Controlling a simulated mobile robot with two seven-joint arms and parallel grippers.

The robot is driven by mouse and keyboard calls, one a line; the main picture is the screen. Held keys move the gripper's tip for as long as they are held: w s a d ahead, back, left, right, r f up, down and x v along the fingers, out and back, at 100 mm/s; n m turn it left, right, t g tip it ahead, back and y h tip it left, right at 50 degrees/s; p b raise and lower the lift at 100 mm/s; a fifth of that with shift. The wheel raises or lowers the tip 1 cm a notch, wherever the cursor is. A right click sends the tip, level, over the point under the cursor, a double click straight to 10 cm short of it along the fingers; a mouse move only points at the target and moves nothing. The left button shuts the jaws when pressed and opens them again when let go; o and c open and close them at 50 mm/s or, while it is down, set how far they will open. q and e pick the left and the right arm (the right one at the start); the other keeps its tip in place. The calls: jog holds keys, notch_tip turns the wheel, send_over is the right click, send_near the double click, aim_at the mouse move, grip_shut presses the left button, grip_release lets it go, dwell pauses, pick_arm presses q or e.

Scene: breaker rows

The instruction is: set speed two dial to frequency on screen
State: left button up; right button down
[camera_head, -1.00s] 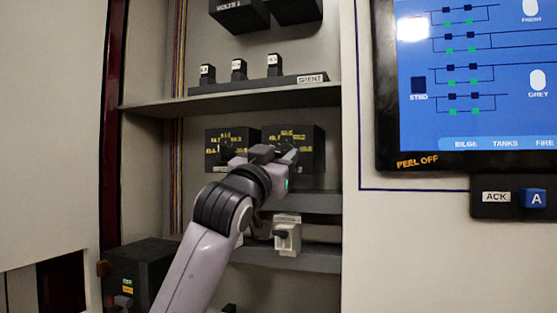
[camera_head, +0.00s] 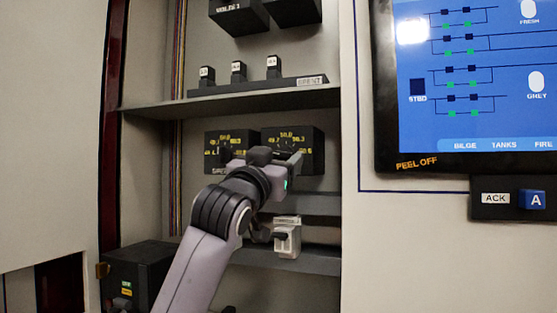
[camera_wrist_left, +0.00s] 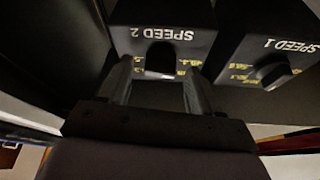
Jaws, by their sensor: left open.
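The speed two box (camera_head: 312,142) is the right one of two black boxes on the shelf, with yellow numbers round its dial. In the left wrist view its label reads SPEED 2 upside down, above the black dial knob (camera_wrist_left: 160,58). My left gripper (camera_wrist_left: 158,72) is open, with one finger on each side of that knob; I cannot tell whether they touch it. In the head view the left gripper (camera_head: 284,158) hides part of the box's front. The blue screen (camera_head: 480,80) shows at the upper right with a line diagram; I read no frequency on it. My right gripper is not in view.
The speed one box (camera_head: 226,143) stands close at the left, its knob (camera_wrist_left: 270,73) near my gripper in the wrist view. A shelf (camera_head: 255,103) runs above. A small white device (camera_head: 286,238) sits below, and a dark box (camera_head: 143,275) at lower left.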

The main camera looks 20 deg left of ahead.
pick_arm(q)
jog(key=b+v, duration=0.1)
jog(key=v, duration=0.5)
jog(key=shift+s+f+b, duration=0.2)
jog(key=shift+s+b, duration=0.15)
